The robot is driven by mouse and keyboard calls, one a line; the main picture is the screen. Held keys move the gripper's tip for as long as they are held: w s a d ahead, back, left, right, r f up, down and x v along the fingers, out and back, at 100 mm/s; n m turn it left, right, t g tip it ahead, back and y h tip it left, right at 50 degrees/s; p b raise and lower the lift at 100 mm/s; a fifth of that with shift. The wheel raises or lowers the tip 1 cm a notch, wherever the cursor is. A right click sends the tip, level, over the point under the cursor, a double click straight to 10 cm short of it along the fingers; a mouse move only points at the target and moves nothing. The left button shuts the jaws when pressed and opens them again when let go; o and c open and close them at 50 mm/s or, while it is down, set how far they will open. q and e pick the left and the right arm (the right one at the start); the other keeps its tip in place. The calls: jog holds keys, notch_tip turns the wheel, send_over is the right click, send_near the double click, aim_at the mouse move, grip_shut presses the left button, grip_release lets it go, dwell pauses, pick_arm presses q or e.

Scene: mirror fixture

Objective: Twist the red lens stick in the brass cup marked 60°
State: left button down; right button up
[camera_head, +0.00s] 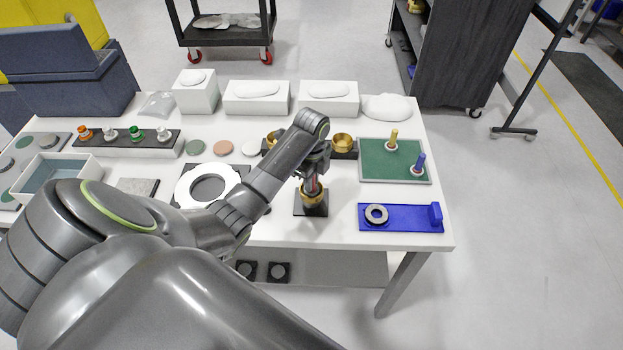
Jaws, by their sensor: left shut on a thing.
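The red lens stick (311,184) stands roughly upright in a brass cup (312,198) on a small black base near the front of the white table. My left gripper (312,178) points down from above and is shut on the stick; the arm and jaws hide its upper part. The angle mark on the cup is too small to read. Two more brass cups stand on a black rack behind: one at the right (342,143), and one at the left (274,139) partly hidden by my arm. My right gripper is not in view.
A green tray (405,175) holds a yellow stick (393,138) and a blue stick (419,163). In front lies a blue plate (402,223) with a dark ring (376,214). A white ring fixture (186,198) is left of my forearm. White boxes (256,106) line the back.

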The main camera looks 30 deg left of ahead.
pick_arm(q)
jog(key=shift+n, duration=0.9)
jog(key=m, duration=0.9)
jog(key=n, duration=0.4)
jog(key=shift+r, duration=0.1)
jog(key=shift+r, duration=3.45)
